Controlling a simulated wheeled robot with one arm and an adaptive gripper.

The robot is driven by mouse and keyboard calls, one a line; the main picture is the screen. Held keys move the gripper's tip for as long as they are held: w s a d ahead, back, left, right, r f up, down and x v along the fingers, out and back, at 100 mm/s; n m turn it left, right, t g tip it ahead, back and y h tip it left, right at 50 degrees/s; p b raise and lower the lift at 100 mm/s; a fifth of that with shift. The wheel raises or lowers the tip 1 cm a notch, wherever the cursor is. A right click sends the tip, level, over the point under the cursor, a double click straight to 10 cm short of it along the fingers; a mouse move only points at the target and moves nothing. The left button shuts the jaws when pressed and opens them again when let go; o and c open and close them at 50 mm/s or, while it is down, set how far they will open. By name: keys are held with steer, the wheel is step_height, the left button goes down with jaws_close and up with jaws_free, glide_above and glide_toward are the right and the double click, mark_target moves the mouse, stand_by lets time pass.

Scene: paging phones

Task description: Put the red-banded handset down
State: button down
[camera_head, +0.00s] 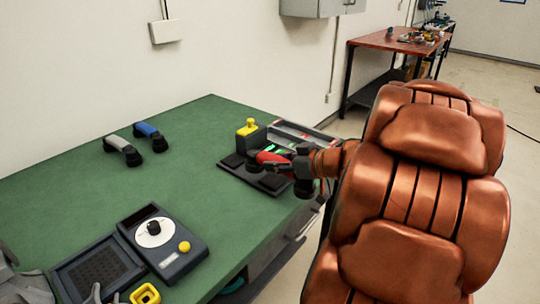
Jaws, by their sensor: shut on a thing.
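The red-banded handset (268,157) is in my gripper (283,165) at the right end of the green table. The red part shows to the left of the jaws; much of the rest is hidden by the gripper or blends with its dark parts. The handset is over or beside a dark flat base (234,163). I cannot tell whether it touches the base. A dark box with a yellow knob (250,127) stands at the back of that base, and a green glow shows near it.
A grey handset (122,148) and a blue-banded handset (148,130) lie on the green table (195,170) at the back left. A dial unit (178,260) with a yellow button sits at the front left beside a dark tray. The table's middle is clear.

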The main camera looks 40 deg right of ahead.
steer(key=shift+s+r, duration=0.15)
steer(key=shift+s, duration=0.75)
steer(key=shift+w+a, duration=0.2)
steer(key=shift+w, duration=0.35)
steer(key=w+a, duration=0.8)
steer(key=w, duration=0.5)
steer(key=w+a+f+n+y, duration=0.1)
steer(key=w+a, duration=0.3)
steer(key=a, duration=0.3)
steer(key=w+a+f, duration=0.1)
steer(key=w+a, duration=0.3)
steer(key=a, duration=0.4)
step_height(320, 180, up, 15)
steer(key=p, duration=1.5)
steer(key=shift+d, duration=0.3)
